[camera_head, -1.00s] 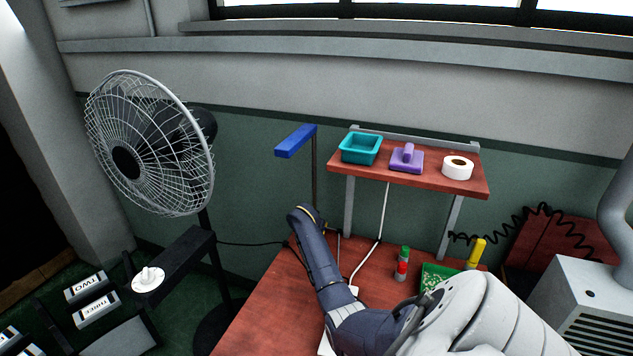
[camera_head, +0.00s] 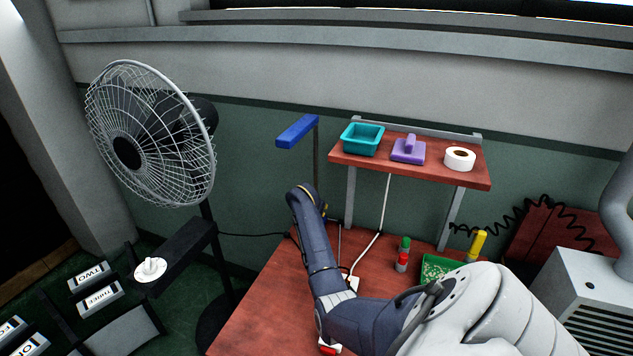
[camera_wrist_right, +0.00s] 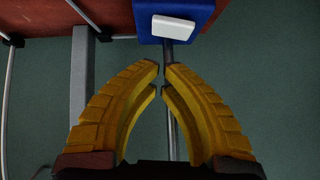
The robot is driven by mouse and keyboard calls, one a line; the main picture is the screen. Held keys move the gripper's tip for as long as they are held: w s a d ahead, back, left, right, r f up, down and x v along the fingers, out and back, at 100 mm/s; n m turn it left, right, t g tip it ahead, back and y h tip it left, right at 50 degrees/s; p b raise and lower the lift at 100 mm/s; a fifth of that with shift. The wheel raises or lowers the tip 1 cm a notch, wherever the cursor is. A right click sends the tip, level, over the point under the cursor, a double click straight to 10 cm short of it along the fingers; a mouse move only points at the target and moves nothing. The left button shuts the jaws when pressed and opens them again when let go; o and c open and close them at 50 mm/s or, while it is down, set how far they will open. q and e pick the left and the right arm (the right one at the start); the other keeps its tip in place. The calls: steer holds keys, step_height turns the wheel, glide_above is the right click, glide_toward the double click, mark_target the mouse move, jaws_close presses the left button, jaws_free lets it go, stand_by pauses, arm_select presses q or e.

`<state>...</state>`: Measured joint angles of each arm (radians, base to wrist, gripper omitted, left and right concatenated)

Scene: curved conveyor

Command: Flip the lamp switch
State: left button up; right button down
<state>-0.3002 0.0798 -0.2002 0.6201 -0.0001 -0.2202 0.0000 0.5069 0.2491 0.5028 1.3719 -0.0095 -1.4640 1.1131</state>
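The lamp has a blue head (camera_head: 297,131) on a thin dark post and stands at the back of the red table, left of the shelf. In the right wrist view, the blue head (camera_wrist_right: 151,38) is at the top, with a white rectangular piece (camera_wrist_right: 174,27) on it; I cannot tell if this is the switch. My right gripper (camera_wrist_right: 162,68) has yellow fingers, tips almost together with nothing between them, just below the lamp head in that view, in front of the post. In the head view my right wrist hides most of the gripper below the lamp. My left gripper is not in view.
A red shelf (camera_head: 345,155) holds a teal bin (camera_head: 362,140), a purple block (camera_head: 408,150) and a tape roll (camera_head: 460,158). A standing fan (camera_head: 150,135) is at left. A green tray (camera_head: 437,269) and small bottles stand on the table (camera_head: 262,315). White cables run behind my arm.

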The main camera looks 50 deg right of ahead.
steer(key=v, duration=1)
steer(key=shift+s, duration=0.35)
steer(key=shift+r, duration=0.15)
